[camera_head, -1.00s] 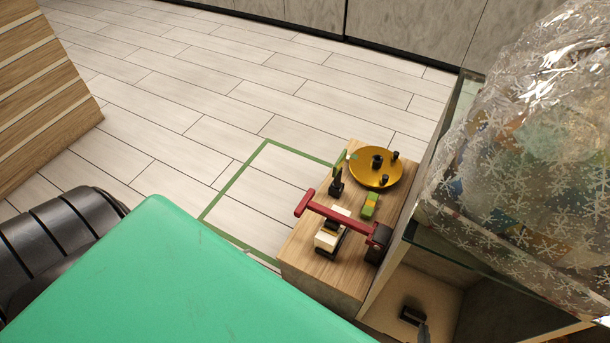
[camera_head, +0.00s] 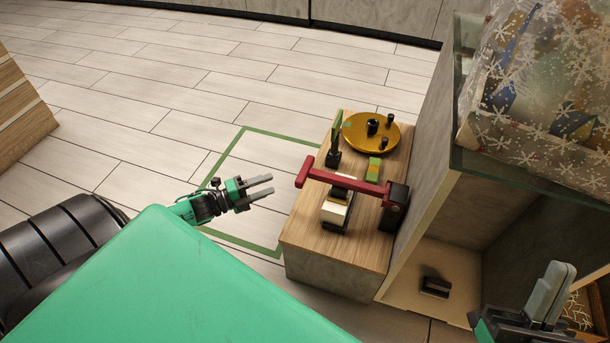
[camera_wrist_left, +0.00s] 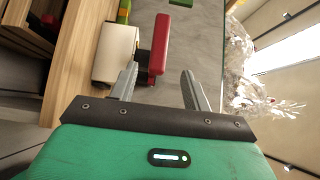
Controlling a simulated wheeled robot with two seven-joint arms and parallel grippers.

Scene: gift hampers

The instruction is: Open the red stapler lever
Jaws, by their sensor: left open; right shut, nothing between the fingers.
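The red stapler lever (camera_head: 345,181) is a long bar with a crosspiece at its left end. It extends level from a black upright part (camera_head: 394,208) over a cream block (camera_head: 337,211) on a wooden-topped cabinet. My left gripper (camera_head: 271,186) is open and empty, left of the crosspiece and apart from it in the head view. In the left wrist view, the red crosspiece (camera_wrist_left: 160,45) lies ahead of the open fingers (camera_wrist_left: 160,82), nearer the left finger. My right gripper (camera_head: 562,274) is shut and empty at lower right, away from the stapler.
A golden round tray (camera_head: 361,143) with small black pieces, a green-and-yellow block (camera_head: 374,168) and a dark upright item (camera_head: 333,153) share the cabinet top (camera_head: 300,232). A shelf unit with a snowflake-patterned wrapped hamper (camera_head: 540,110) stands at right. Floor left of the cabinet is clear.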

